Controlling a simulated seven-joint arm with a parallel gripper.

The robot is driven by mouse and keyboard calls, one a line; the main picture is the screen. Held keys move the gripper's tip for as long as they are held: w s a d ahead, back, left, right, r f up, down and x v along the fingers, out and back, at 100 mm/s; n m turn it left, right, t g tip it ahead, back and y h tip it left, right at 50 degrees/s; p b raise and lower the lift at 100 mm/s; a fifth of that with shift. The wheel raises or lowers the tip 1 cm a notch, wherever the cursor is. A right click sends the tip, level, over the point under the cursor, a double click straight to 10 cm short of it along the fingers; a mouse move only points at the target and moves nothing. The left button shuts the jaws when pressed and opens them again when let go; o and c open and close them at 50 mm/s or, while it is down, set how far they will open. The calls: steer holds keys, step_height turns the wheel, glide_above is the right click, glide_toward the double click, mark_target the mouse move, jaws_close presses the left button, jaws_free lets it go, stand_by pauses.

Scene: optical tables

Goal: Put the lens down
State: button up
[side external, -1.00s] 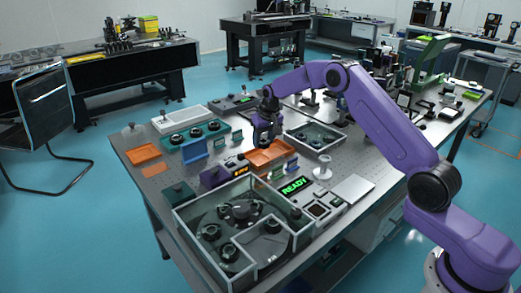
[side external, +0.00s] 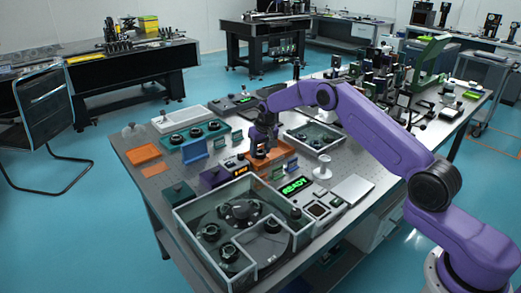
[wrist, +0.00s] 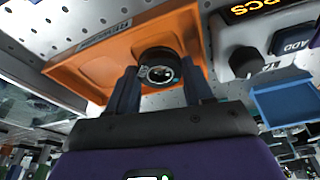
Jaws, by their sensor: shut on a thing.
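The lens is a small round piece in a dark ring mount (wrist: 160,70), seen between my fingers in the wrist view. In the side view it (side external: 260,154) shows small and partly hidden under my fingers. My gripper (side external: 261,148) is shut on it, over the orange tray (side external: 277,152). In the wrist view, my gripper's two dark fingers (wrist: 157,90) stand on either side of the mount, with the orange tray (wrist: 95,72) behind it. I cannot tell whether the mount touches the tray floor.
A green-lit READY display (side external: 297,186) and a glass-walled enclosure (side external: 190,232) stand nearer the camera. A teal tray with several round mounts (side external: 222,138) is to the left, and a clear-walled bin (side external: 315,137) to the right. A blue holder (wrist: 285,103) is beside the tray.

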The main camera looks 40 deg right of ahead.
steer(key=shift+f, duration=0.25)
steer(key=shift+f, duration=0.35)
steer(key=o, duration=0.9)
steer(key=shift+c, duration=0.2)
steer(key=shift+r, duration=0.15)
